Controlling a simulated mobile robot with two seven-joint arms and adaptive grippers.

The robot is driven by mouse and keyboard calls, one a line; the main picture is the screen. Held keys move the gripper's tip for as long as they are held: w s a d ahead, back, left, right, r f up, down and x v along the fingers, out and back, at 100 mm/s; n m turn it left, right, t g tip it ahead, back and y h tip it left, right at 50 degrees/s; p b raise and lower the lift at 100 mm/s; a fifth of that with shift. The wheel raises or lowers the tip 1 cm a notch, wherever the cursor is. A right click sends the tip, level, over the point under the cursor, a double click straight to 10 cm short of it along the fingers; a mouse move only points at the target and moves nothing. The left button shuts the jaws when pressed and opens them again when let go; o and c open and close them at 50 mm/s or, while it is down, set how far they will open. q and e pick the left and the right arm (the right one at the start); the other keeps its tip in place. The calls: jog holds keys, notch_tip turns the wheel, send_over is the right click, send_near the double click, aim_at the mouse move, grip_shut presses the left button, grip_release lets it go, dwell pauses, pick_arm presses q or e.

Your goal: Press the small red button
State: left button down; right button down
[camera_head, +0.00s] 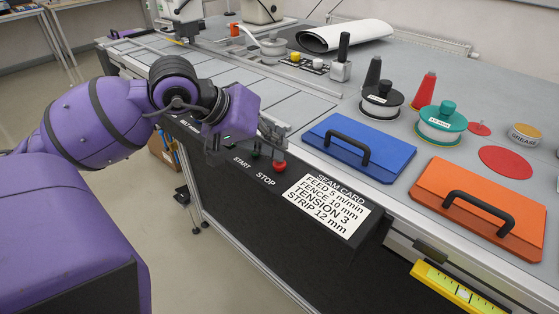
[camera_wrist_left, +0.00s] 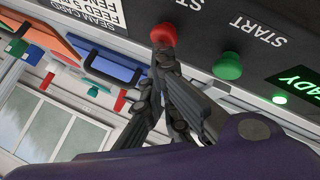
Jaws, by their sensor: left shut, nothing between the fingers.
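The small red button (camera_head: 280,167) is on the dark front panel above the word STOP. It also shows in the left wrist view (camera_wrist_left: 163,35) at the top centre. My left gripper (camera_head: 278,146) is shut and empty, with its fingertips right beside the red button. In the left wrist view, the closed fingertips (camera_wrist_left: 162,58) overlap the button's lower edge, and I cannot tell whether they touch it. A green button (camera_wrist_left: 228,66) sits near the word START, to the right in the wrist view. My right gripper is not in view.
A white seam card (camera_head: 327,205) lies on the panel right of the buttons. A blue case (camera_head: 385,153) and an orange case (camera_head: 452,215) lie on the table behind it.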

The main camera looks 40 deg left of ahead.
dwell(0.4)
pick_arm(q)
jog(key=shift+r+p, duration=0.4)
jog(key=shift+r, duration=0.5)
